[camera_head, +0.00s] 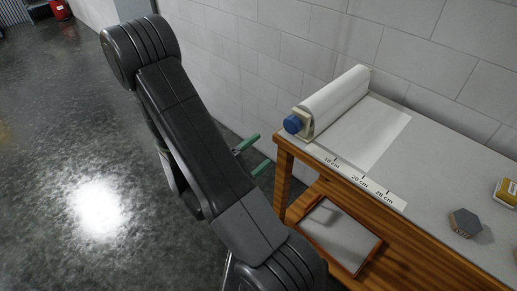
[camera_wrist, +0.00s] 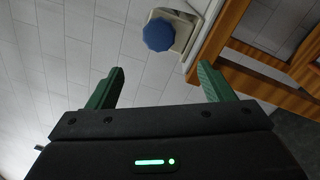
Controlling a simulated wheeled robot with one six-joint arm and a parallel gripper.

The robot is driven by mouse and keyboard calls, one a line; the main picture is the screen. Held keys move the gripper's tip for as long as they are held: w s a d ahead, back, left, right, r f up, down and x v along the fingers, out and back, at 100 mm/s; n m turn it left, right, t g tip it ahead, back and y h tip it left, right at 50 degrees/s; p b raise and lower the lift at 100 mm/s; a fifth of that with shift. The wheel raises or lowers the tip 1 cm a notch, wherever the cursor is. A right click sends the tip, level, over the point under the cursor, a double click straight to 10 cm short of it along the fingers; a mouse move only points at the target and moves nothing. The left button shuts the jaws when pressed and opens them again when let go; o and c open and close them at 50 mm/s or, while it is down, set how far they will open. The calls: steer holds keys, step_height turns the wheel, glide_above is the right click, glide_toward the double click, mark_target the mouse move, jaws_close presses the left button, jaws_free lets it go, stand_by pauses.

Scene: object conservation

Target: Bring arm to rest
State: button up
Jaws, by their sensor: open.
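My gripper (camera_head: 254,154) has green fingers and is open and empty. In the head view it is beside the left end of the wooden table (camera_head: 440,238), partly hidden behind my dark arm. In the wrist view its two fingers (camera_wrist: 160,88) stand apart with only the white block wall between and beyond them. The paper roll's blue knob (camera_wrist: 158,34) shows just past the fingers, apart from them.
The white paper roll (camera_head: 335,100) with a blue knob (camera_head: 293,124) lies on the table, its sheet (camera_head: 375,134) pulled out beside a marked strip (camera_head: 352,174). A grey hexagonal block (camera_head: 464,223) and a yellow item (camera_head: 507,192) stand right. Open floor (camera_head: 60,130) lies left.

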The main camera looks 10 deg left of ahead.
mark_target(288, 127)
steer(key=p+x, duration=0.3)
steer(key=x, duration=1)
steer(key=shift+w+d+p, duration=0.2)
steer(key=shift+w+p, duration=0.2)
